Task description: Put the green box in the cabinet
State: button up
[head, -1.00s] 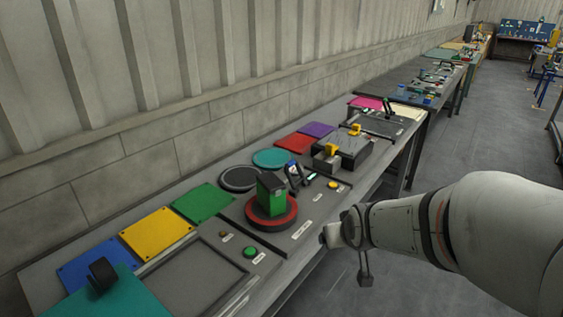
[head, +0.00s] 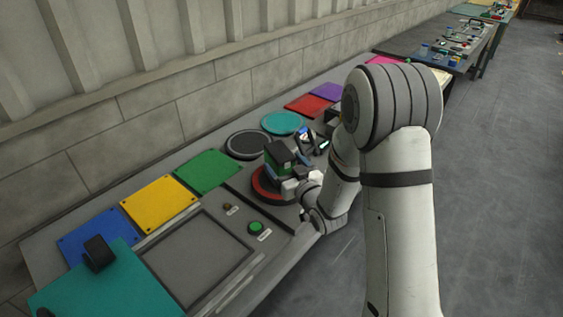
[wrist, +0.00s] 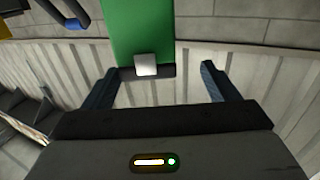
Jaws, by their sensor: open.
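The green box (head: 269,164) with a black top stands upright on a red-rimmed round stand (head: 262,187) on the bench. It also shows in the wrist view (wrist: 137,28), ahead of the fingers, with a small pale square low on its face. My gripper (wrist: 158,80) is open, with one dark finger on each side of the box's lower end; I cannot tell whether either touches it. In the head view, my gripper (head: 290,184) is at the near right side of the box and partly hides it. No cabinet is clearly identifiable; a teal panel with a black handle (head: 115,280) is at lower left.
The bench holds a recessed grey panel (head: 195,257), a green button (head: 256,227) and a dark round pad (head: 248,144). Blue, yellow and green plates lie along the wall. My arm hides part of the bench's right side. Open floor lies right.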

aim_at(279, 150)
jog(key=x, duration=0.2)
jog(key=p+x, duration=0.1)
jog(key=x, duration=0.1)
jog(key=d+p+x, duration=0.1)
jog(key=x, duration=0.1)
jog(key=shift+w+f, duration=0.1)
jog(key=shift+w, duration=0.4)
jog(key=c, duration=1.5)
